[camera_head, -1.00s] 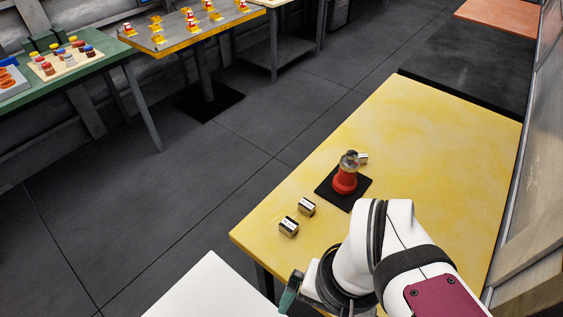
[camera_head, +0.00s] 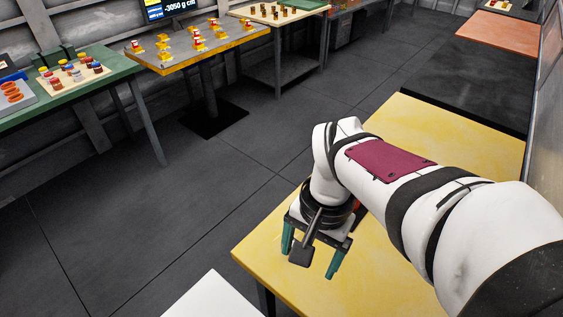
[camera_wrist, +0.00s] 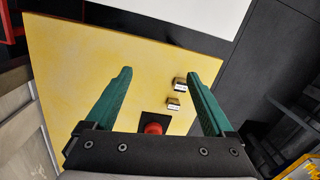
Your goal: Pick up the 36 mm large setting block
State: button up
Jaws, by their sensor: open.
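Two small metallic blocks with pale labelled faces sit on the yellow table in the wrist view. The one farther from the red-topped part, the upper block (camera_wrist: 180,84), looks larger than the lower block (camera_wrist: 173,103). Their labels are too small to read, so I cannot confirm which is 36 mm. My gripper (camera_wrist: 159,73) is open and empty, with green fingers above the table. Both blocks show between the fingers, nearer the right one, apart from them. In the head view my gripper (camera_head: 308,264) and arm hide the blocks.
A red part (camera_wrist: 153,128) stands on a dark pad on the yellow table (camera_wrist: 75,65), close to the blocks. A white surface (camera_head: 217,300) adjoins the table's near left. Benches with small parts (camera_head: 195,45) stand across the floor. The table's far side is clear.

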jog(key=w+a+f+m+h, duration=0.1)
jog(key=w+f, duration=0.3)
jog(key=w, duration=0.4)
jog(key=w+f+m, duration=0.1)
jog(key=w+f, duration=0.2)
jog(key=w, duration=0.4)
jog(key=f, duration=1.5)
jog(key=shift+w+d+f, duration=0.1)
jog(key=shift+d+f, duration=0.1)
jog(key=shift+f, duration=0.15)
grip_shut()
jog(key=shift+r, duration=0.1)
